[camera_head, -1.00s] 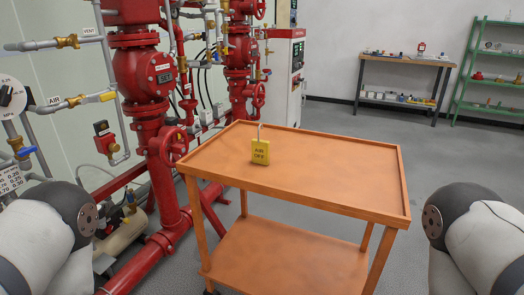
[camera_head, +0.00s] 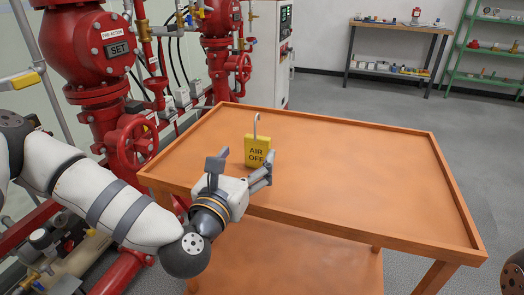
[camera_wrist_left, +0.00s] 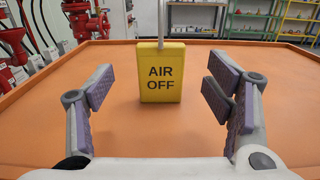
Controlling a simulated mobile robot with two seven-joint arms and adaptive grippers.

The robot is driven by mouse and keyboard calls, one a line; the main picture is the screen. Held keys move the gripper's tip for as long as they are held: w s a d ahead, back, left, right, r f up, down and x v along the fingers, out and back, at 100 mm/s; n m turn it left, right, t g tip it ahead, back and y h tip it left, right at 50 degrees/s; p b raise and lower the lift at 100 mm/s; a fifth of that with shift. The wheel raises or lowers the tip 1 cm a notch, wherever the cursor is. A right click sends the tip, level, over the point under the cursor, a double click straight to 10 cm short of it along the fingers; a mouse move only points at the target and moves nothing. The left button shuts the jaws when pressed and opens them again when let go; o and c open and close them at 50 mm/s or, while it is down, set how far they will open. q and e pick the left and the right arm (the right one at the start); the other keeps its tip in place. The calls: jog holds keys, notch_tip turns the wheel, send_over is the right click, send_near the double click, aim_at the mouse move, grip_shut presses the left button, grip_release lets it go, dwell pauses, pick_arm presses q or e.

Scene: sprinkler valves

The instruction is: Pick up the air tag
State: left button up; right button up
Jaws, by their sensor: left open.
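The air tag (camera_head: 257,151) is a yellow block reading "AIR OFF" with a grey hook on top. It stands upright on the orange cart top (camera_head: 350,180), near its left side. In the left wrist view the tag (camera_wrist_left: 161,72) is centred ahead, between the two fingers in the picture. My left gripper (camera_head: 243,170) is open and empty, just in front of the tag at the cart's near edge. Its padded fingers show wide apart in the left wrist view (camera_wrist_left: 160,100). They do not visibly touch the tag. My right gripper is out of view.
The cart top has a low raised rim and is otherwise bare. Red valve pipework with a handwheel (camera_head: 135,143) stands close on the left. A workbench (camera_head: 400,45) and a green shelf (camera_head: 490,45) stand far back. Grey floor is clear on the right.

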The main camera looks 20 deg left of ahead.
aim_at(256, 147)
pick_arm(q)
jog(key=w, duration=0.7)
jog(key=shift+w+d+f, duration=0.1)
jog(key=shift+d+f, duration=0.1)
jog(key=shift+f, duration=0.2)
jog(key=c, duration=1.3)
